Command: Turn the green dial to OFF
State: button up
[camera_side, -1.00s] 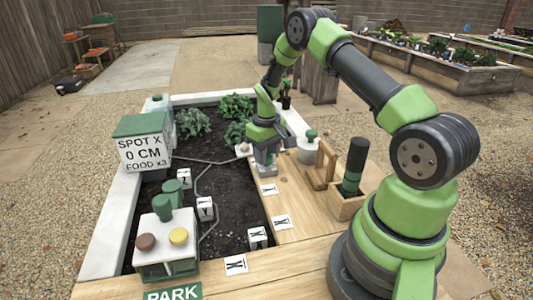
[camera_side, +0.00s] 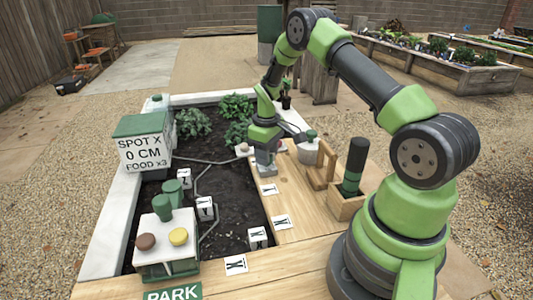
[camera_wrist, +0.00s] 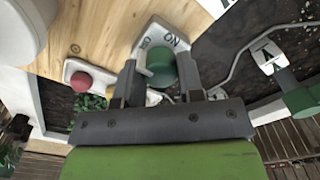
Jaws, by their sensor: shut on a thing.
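The green dial (camera_wrist: 160,66) sits on a white plate (camera_wrist: 160,32) in the wrist view. The plate bears the word ON and a second label that I cannot read clearly. My gripper (camera_wrist: 160,82) has one finger on each side of the dial and is shut on it. In the side view my gripper (camera_side: 265,168) points down at the wooden edge of the bed, and it hides the dial there. I cannot tell which label the dial points to.
A red button (camera_wrist: 81,81) on a white base is beside the plate. A white pot (camera_side: 308,155) with a green lid stands close to the right of my gripper. A wooden handle (camera_side: 323,165) and a box with a dark cylinder (camera_side: 354,165) are further right.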

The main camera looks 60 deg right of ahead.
jog(key=o, duration=0.9)
notch_tip(320, 180, up, 9)
jog(key=shift+r, duration=0.45)
